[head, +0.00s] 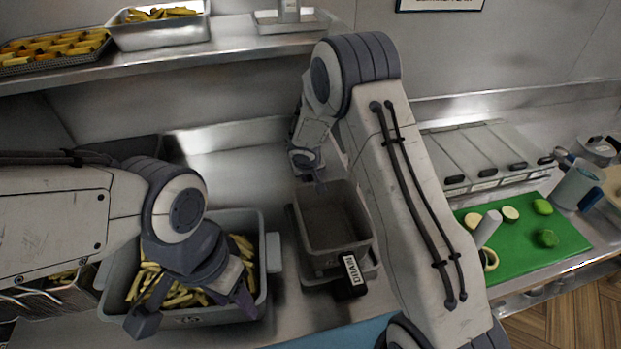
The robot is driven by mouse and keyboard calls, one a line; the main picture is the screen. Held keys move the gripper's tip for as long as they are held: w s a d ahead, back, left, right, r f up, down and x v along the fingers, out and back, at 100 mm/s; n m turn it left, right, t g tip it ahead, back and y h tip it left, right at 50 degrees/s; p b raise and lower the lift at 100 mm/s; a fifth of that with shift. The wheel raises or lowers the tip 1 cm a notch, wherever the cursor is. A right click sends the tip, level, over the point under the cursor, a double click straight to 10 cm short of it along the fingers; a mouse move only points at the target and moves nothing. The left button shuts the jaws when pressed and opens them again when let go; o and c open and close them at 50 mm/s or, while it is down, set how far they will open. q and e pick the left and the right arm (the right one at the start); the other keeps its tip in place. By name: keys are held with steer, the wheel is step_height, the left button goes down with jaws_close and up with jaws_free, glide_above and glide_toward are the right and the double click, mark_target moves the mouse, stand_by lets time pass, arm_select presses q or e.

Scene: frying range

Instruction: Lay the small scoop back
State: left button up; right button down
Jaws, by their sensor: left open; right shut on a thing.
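My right gripper (308,168) is shut just above the far left rim of a grey container (336,222). What it grips is too small and hidden to make out, and I cannot clearly tell the small scoop anywhere in view. The container looks empty and stands on a low base with a dark labelled block (350,276) at its near side. My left gripper (192,310) is open over a grey bin (262,232) of cut fries (178,296). Its fingers are apart, and I cannot tell whether they touch the fries.
A green cutting board (570,238) with vegetable pieces lies at the right, by a clear jug (572,188). Lidded bins (480,158) stand behind it. A shelf (235,47) with trays of fries runs above. Bare steel counter (235,168) shows behind the fries bin.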

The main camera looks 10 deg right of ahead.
steer(key=c, duration=0.5)
jaws_free()
steer(key=shift+f, duration=0.1)
steer(key=shift+n+g, duration=0.4)
steer(key=shift+n, duration=0.2)
steer(key=s+a+r, duration=0.1)
steer(key=s+r, duration=0.2)
steer(key=r, duration=0.1)
steer(key=s+a+r, duration=0.2)
steer(key=s+r, duration=0.2)
steer(key=s+a+r, duration=0.2)
steer(key=s+r, duration=0.1)
steer(key=r, duration=0.2)
steer(key=shift+s+a, duration=0.2)
steer(key=shift+a, duration=0.05)
steer(key=s+a+r+n+g+y, duration=0.1)
steer(key=s+a+n, duration=0.1)
steer(key=s, duration=0.7)
steer(key=s+a+r+n+g+y, duration=0.1)
steer(key=s+a+r, duration=0.1)
steer(key=s, duration=0.8)
steer(key=s+a+r+n+g+y, duration=0.1)
steer(key=s+a+r+n+g, duration=0.1)
steer(key=s, duration=0.8)
steer(key=shift+a+n, duration=0.1)
steer(key=shift+n, duration=0.2)
